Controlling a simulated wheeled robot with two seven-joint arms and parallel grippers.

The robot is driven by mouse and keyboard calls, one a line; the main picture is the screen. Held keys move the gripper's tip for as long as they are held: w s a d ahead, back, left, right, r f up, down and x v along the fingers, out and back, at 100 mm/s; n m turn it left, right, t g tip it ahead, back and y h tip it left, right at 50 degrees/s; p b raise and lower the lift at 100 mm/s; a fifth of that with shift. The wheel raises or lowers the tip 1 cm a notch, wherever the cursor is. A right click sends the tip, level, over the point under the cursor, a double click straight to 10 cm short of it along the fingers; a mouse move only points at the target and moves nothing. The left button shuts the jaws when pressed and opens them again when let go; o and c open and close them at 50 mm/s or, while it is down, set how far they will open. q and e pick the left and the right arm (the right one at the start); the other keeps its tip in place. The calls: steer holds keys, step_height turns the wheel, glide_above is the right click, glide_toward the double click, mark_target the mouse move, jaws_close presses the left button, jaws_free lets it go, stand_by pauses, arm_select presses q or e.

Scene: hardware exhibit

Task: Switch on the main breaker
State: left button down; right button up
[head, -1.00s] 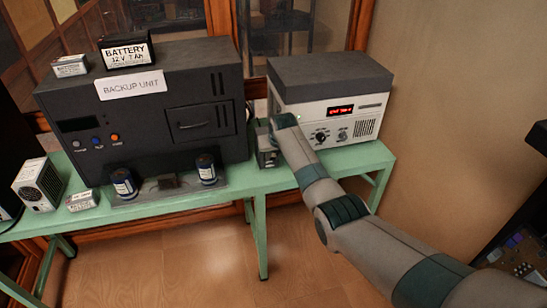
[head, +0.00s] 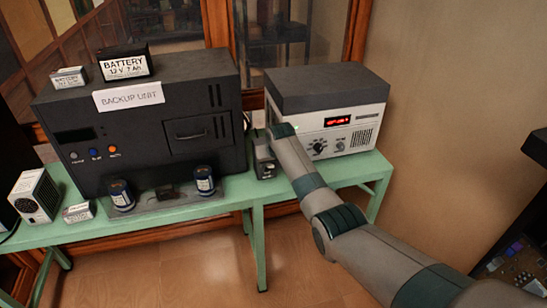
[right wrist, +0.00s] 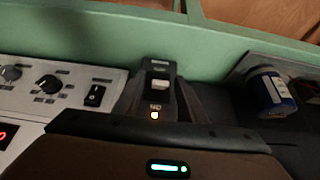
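The breaker, a small dark box with a pale switch, stands on the green bench between the black backup unit and the white-fronted device. In the head view the breaker (head: 265,168) is partly covered by my right arm. In the right wrist view the breaker (right wrist: 160,86) shows its pale switch and a lit orange lamp near its label. My right gripper (right wrist: 163,105) is close to it, with dark finger shapes apart on either side of the breaker. Whether they touch it is unclear. In the head view the fingertips are hidden behind my arm. My left gripper is not in view.
The backup unit (head: 135,125) stands left of the breaker, and the white-fronted device (head: 333,130) with a red display stands right. Blue-black cylinders (head: 204,180) sit in front of the backup unit. The green bench (head: 225,200) has little bare room.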

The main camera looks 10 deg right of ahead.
steer(key=shift+v, duration=1.05)
steer(key=b+v, duration=0.3)
steer(key=v, duration=1.2)
steer(key=shift+f, duration=0.1)
steer(key=s+d+f+g, duration=0.1)
steer(key=s+f, duration=0.2)
steer(key=f, duration=1.1)
steer(key=s+f, duration=0.3)
steer(key=f, duration=1.2)
steer(key=s+d+f+g+b, duration=0.1)
steer(key=s+f, duration=0.6)
steer(key=f, duration=0.4)
steer(key=s+d+f+b, duration=0.1)
steer(key=s+f, duration=0.6)
steer(key=f, duration=0.3)
steer(key=s+d+f+n+g, duration=0.1)
steer(key=s+f, duration=0.8)
steer(key=s, duration=0.4)
steer(key=s+d+f+g, duration=0.1)
steer(key=s+f, duration=0.8)
steer(key=s, duration=0.4)
steer(key=s+f, duration=0.3)
steer(key=s, duration=1)
steer(key=s+d+f+n, duration=0.1)
steer(key=s+f, duration=0.2)
steer(key=s, duration=1)
steer(key=shift+s+d+f+g+b, duration=0.15)
steer(key=shift+s+f+g+b, duration=0.1)
steer(key=shift+g+b, duration=0.15)
